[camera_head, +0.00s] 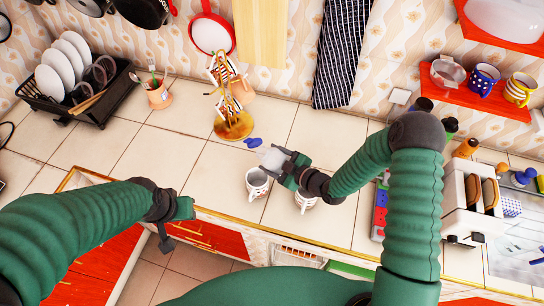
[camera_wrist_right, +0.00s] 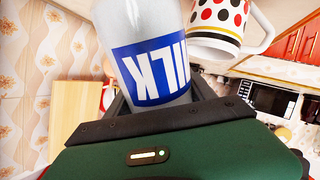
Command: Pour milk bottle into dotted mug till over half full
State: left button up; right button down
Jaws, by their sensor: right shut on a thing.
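My right gripper (camera_head: 282,165) is shut on the milk bottle (camera_head: 270,157) above the counter. In the right wrist view the bottle (camera_wrist_right: 150,55), with a blue and white label, sits between the fingers; its mouth is out of view there. The dotted mug (camera_wrist_right: 218,22), white with red and black dots, appears beside the bottle in that view. In the head view two white patterned mugs stand near the counter's front edge, one just left of and below the gripper (camera_head: 257,183), the other (camera_head: 305,202) partly behind my right arm. Their patterns and contents are too small to tell. My left gripper (camera_head: 180,210) is near the front edge, its fingers unclear.
A toaster (camera_head: 470,200) is at right. The left counter is largely clear.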

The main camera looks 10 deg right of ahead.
jog(key=shift+w+d+f, duration=0.15)
jog(key=shift+f, duration=0.1)
jog(key=shift+d+f+n+h+p, duration=0.2)
jog(key=shift+d+n+h+p, duration=0.3)
jog(key=shift+d+h+p, duration=0.1)
jog(key=shift+d+f+n+h+p, duration=0.1)
jog(key=shift+d+n+h+p, duration=0.05)
jog(key=shift+n+h+p, duration=0.3)
jog(key=shift+w+d+g+h+p, duration=0.1)
jog(key=shift+d+g+h+p, duration=0.15)
jog(key=shift+g+p, duration=0.1)
jog(key=shift+d+n+h+p, duration=0.25)
jog(key=shift+n+h+p, duration=0.2)
jog(key=shift+p, duration=0.1)
jog(key=shift+d+n+h, duration=0.2)
jog(key=shift+n+h, duration=0.1)
jog(key=shift+h, duration=0.05)
jog(key=shift+w+d+r+n+h, duration=0.1)
jog(key=shift+d+r+n+h, duration=0.05)
jog(key=shift+r+n+h, duration=0.4)
jog(key=shift+d+r+n+h, duration=0.2)
jog(key=shift+n+h, duration=0.15)
jog(key=shift+h, duration=0.4)
